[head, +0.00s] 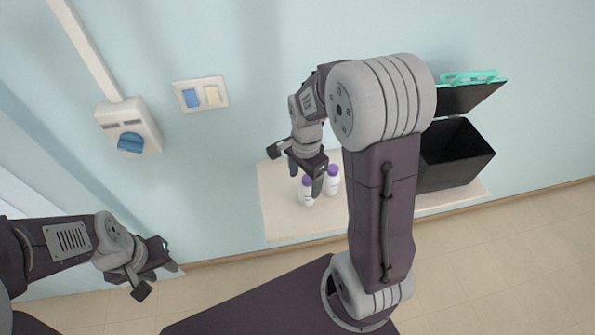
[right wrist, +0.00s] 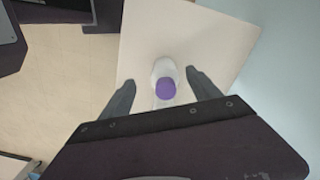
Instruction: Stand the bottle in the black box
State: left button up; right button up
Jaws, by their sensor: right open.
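Two white bottles with purple caps, a front-left one (head: 307,194) and one (head: 332,183) to its right, stand close together on a pale shelf. My right gripper (head: 305,177) is open above them. In the right wrist view a bottle's purple cap (right wrist: 166,88) lies between the open fingers (right wrist: 160,80), with a gap on both sides; I cannot tell which bottle it is. The black box (head: 458,160) stands on the shelf at the right, open at the top, partly behind my right arm. My left gripper (head: 158,279) is open and empty at the lower left.
The pale shelf (head: 283,222) runs along the wall, its middle hidden by my right arm. A black panel with a teal frame (head: 470,78) is raised behind the box.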

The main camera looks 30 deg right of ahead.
aim_at(307, 186)
jog(key=shift+w+d+f, duration=0.15)
jog(key=shift+w+d, duration=0.55)
jog(key=shift+d, duration=0.1)
jog(key=shift+w+d+f, duration=0.1)
jog(key=shift+d+f, duration=0.05)
jog(key=shift+d, duration=0.15)
jog(key=shift+s+a+f, duration=0.95)
jog(key=shift+s+f, duration=0.05)
jog(key=shift+f, duration=0.1)
jog(key=shift+w+f, duration=0.15)
jog(key=shift+f, duration=0.15)
jog(key=shift+w+d+f, duration=0.25)
jog(key=shift+d+f, duration=0.05)
jog(key=shift+f, duration=0.15)
jog(key=shift+w+d+f, duration=0.2)
jog(key=shift+d+f, duration=0.05)
jog(key=shift+f, duration=0.2)
notch_tip(307, 186, down, 3)
jog(key=shift+d+r+p, duration=0.1)
jog(key=shift+p, duration=0.2)
pick_arm(q)
jog(key=shift+w+d+r, duration=0.15)
jog(key=shift+d+r, duration=0.2)
jog(key=shift+r, duration=0.1)
pick_arm(e)
jog(key=shift+a+f, duration=0.2)
jog(key=shift+f, duration=0.2)
jog(key=shift+d, duration=0.15)
jog(key=c, duration=0.7)
grip_shut()
